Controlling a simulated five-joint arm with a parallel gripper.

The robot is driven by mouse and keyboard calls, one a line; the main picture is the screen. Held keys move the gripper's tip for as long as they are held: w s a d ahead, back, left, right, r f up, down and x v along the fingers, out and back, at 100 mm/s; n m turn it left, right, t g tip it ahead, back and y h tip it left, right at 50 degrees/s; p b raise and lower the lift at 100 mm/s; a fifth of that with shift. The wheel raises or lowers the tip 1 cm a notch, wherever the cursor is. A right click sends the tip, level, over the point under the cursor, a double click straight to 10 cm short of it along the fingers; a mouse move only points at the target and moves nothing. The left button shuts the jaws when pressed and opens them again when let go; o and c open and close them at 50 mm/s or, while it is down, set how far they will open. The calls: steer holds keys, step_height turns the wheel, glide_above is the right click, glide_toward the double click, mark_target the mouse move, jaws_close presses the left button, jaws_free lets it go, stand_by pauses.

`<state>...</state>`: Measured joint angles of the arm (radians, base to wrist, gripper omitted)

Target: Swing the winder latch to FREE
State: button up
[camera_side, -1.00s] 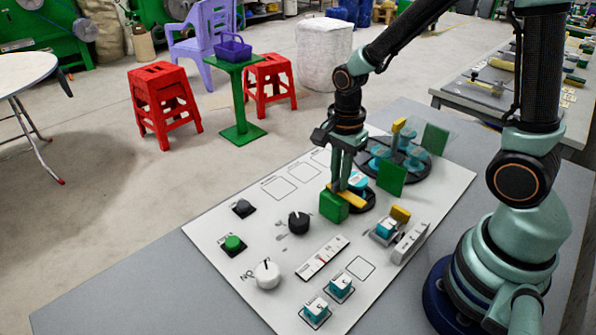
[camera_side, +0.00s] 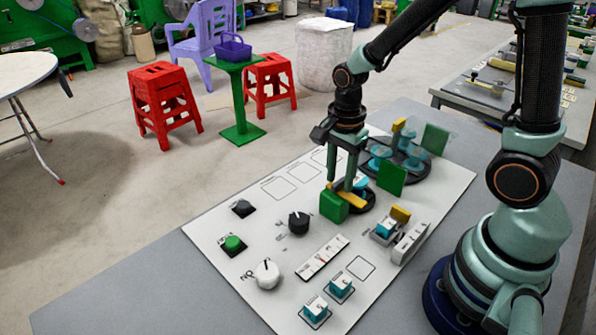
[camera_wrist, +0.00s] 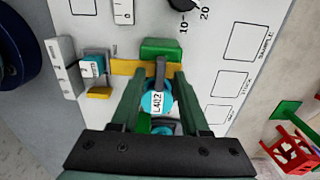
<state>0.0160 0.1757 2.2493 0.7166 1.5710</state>
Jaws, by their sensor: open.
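In the side view my gripper (camera_side: 341,186) points down, open, at a yellow bar (camera_side: 350,199) with a green block (camera_side: 333,207) at its near end. In the wrist view my fingers (camera_wrist: 158,80) are spread on either side of a dark upright piece (camera_wrist: 160,73). The yellow bar (camera_wrist: 122,67) crosses just beyond the fingertips, with the green block (camera_wrist: 161,47) behind it. A cyan round part labelled L402 (camera_wrist: 158,99) lies between the fingers. No FREE marking is readable, and contact cannot be told.
A black turntable with cyan posts and green plates (camera_side: 391,178) stands behind the gripper. Knobs (camera_side: 267,274), a green button (camera_side: 233,243), cyan blocks (camera_side: 341,287) and a yellow piece (camera_side: 400,214) sit on the white panel (camera_side: 210,225). The panel's left part is clear of my arm.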

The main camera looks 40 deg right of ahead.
step_height(320, 180, up, 12)
stand_by(0.4)
step_height(320, 180, up, 4)
steer(key=n+t, duration=0.6)
steer(key=n, duration=1.2)
glide_above(352, 199)
steer(key=shift+r, duration=0.15)
